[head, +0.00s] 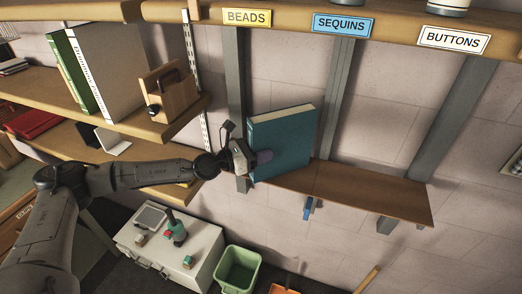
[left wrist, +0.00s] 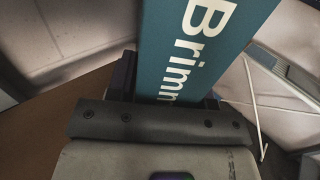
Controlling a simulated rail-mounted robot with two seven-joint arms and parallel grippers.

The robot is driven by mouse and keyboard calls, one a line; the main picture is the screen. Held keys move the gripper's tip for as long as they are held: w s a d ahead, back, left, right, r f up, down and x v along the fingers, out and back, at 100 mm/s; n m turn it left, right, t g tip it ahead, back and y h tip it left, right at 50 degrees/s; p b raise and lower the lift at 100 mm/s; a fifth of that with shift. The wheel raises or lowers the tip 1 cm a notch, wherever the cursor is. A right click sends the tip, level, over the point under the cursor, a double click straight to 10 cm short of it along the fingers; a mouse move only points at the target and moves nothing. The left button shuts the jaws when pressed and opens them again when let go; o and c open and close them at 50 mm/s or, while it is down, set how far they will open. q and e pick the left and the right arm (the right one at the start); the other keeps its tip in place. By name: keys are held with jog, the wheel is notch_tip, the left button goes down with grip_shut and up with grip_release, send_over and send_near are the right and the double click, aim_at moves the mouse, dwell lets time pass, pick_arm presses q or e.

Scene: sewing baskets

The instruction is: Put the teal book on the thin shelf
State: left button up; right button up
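The teal book (head: 284,142) stands close to upright at the left end of the thin brown shelf (head: 370,193), slightly tilted. Its lower edge is at or just above the board; I cannot tell if it touches. My left gripper (head: 258,158) reaches in from the left and is shut on the book's left side. In the left wrist view the teal book (left wrist: 195,45), with white lettering "Brimm", rises from between the dark fingers (left wrist: 165,88). My right gripper is not in view.
A wide upper shelf (head: 300,13) with BEADS, SEQUINS and BUTTONS labels runs above. Grey uprights (head: 337,95) stand behind the thin shelf, whose right part is bare. Left shelves hold books (head: 105,70) and a wooden holder (head: 168,93). Below are a white cabinet (head: 180,245) and green bin (head: 238,268).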

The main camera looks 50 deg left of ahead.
pick_arm(q)
jog(key=o, duration=0.4)
jog(key=shift+c, duration=0.2)
jog(key=shift+r, duration=0.1)
